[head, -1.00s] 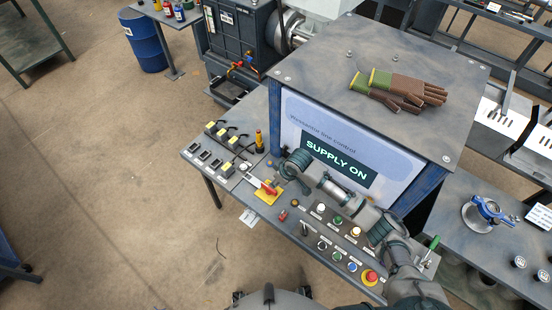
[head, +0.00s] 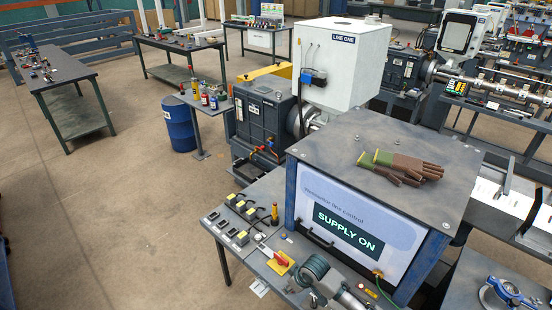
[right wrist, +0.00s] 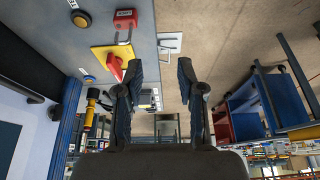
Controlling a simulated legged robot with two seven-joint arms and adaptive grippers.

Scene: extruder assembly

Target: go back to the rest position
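My right gripper (right wrist: 160,72) shows in the right wrist view with its two dark fingers apart and nothing between them. The red rotary switch handle on its yellow plate (right wrist: 114,66) is just left of the fingers, apart from them as far as I can tell. In the head view the yellow plate (head: 280,263) sits on the control desk, beside the end of my right arm at the bottom middle. My left gripper is in neither view. The control screen (head: 348,230) reads SUPPLY ON.
The control desk (head: 262,208) carries a row of black switches with yellow labels. Work gloves (head: 402,165) lie on the control cabinet top (head: 350,150). A blue barrel (head: 180,124) stands behind. Open floor (head: 120,220) lies to the left.

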